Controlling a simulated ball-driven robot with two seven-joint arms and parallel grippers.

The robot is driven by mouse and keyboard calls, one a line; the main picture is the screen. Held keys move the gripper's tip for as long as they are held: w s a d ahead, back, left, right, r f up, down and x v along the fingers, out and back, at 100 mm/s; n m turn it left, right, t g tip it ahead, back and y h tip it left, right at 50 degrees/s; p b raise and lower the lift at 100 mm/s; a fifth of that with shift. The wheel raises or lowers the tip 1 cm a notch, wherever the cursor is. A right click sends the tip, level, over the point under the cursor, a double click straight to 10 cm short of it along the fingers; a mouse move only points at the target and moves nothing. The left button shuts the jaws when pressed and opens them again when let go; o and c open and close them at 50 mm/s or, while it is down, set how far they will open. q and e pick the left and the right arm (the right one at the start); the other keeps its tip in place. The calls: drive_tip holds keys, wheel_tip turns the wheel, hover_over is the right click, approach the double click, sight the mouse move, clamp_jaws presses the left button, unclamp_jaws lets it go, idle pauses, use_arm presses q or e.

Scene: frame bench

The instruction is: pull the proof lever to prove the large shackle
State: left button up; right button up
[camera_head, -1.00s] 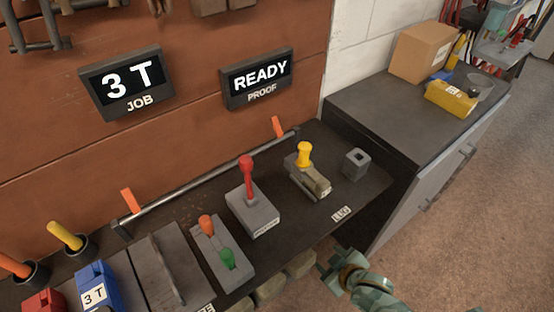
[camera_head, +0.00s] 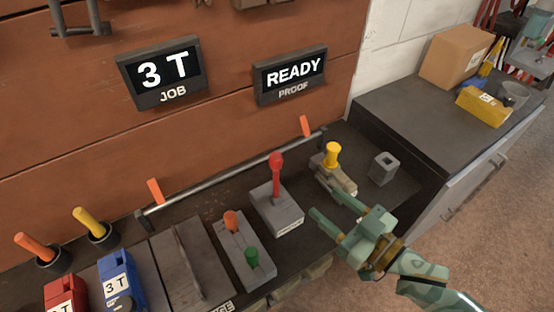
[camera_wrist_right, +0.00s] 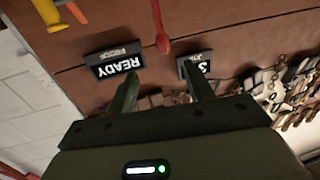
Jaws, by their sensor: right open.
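The proof lever (camera_head: 276,177) is a red rod with a round knob, standing upright on a grey box (camera_head: 278,212) on the bench. Its red knob also shows at the top of the right wrist view (camera_wrist_right: 162,42). The proof display (camera_head: 290,75) on the wall reads READY, and the job display (camera_head: 162,74) reads 3 T. My right gripper (camera_head: 327,210) is open and empty, just right of the lever box and apart from the lever. My left gripper is out of view. I cannot make out the large shackle for certain.
A yellow-knobbed device (camera_head: 334,172) stands close behind my right gripper, with a grey socket block (camera_head: 384,168) beside it. A box with orange and green buttons (camera_head: 243,248) sits left of the lever. A rail (camera_head: 230,178) runs behind.

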sight(281, 166)
drive_tip(key=b+x, duration=0.1)
drive_tip(key=x, duration=0.4)
drive_tip(key=b+x, duration=0.1)
drive_tip(key=x, duration=0.5)
drive_tip(key=b+x, duration=0.1)
drive_tip(key=x, duration=0.4)
drive_tip(key=shift+a+r, duration=0.3)
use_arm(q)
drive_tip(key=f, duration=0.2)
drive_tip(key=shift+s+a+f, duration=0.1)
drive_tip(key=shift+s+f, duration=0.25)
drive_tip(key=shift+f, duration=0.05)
use_arm(e)
drive_tip(key=shift+s, duration=0.1)
